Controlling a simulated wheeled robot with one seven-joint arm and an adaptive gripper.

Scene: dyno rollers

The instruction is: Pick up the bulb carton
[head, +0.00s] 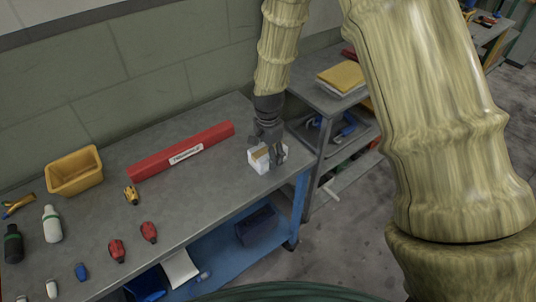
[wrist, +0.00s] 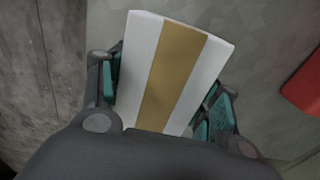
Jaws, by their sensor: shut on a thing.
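The bulb carton is a small white box (head: 259,160) with a tan band, at the right end of the grey workbench in the head view. In the wrist view the carton (wrist: 170,75) fills the middle, its tan stripe running along its length. My gripper (head: 269,150) is at the carton, with a finger on either side of it. In the wrist view the teal finger pads of my gripper (wrist: 160,100) press against its two sides. I cannot tell whether the carton touches the bench top.
A long red box (head: 180,151) lies on the workbench (head: 190,205) left of the carton. A yellow bin (head: 74,172), bottles and several small red, yellow and blue items are farther left. A grey cart (head: 310,90) with a yellow stack stands at right. The bench edge is close to the carton.

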